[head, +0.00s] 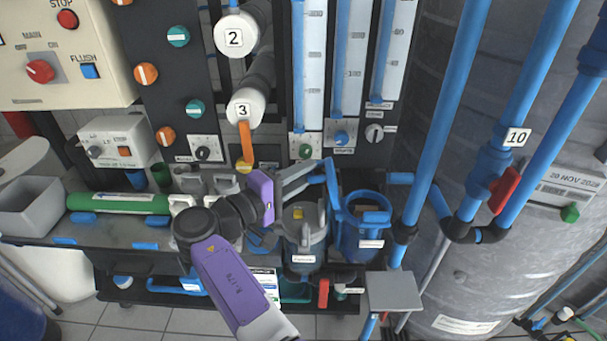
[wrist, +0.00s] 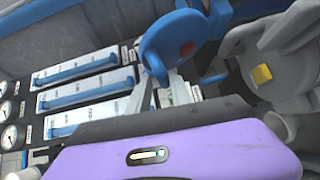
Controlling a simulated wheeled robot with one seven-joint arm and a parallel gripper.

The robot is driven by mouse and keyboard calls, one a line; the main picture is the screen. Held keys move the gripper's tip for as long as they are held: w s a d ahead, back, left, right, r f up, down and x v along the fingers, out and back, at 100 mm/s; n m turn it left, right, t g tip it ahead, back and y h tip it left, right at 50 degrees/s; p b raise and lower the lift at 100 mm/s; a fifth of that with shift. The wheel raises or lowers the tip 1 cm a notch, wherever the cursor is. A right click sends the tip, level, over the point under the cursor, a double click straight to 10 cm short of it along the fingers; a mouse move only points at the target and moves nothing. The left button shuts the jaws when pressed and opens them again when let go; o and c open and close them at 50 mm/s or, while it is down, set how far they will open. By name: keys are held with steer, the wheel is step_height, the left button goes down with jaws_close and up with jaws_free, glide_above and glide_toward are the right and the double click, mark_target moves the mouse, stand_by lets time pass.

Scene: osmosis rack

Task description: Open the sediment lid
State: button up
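A blue housing (head: 363,240) stands at centre right in the head view, with a dark opening at its top. A blue lid (head: 334,190) stands raised at its left side; in the wrist view the blue lid (wrist: 185,45) has a red spot. I cannot read the housing labels, so I cannot confirm which is sediment. My gripper (head: 321,172) is at the raised lid. In the wrist view its grey fingertips (wrist: 163,78) lie apart on both sides of the lid's lower end. Whether they clamp it is unclear.
A grey housing (head: 303,246) with a yellow square on top stands left of the blue one, close under my gripper. Flow meters (head: 348,60) rise behind. Blue pipes (head: 440,110) and a large grey tank (head: 450,275) bound the right side.

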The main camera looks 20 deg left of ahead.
steer(key=v, duration=0.7)
steer(key=shift+s+a, duration=0.2)
steer(key=shift+s, duration=0.15)
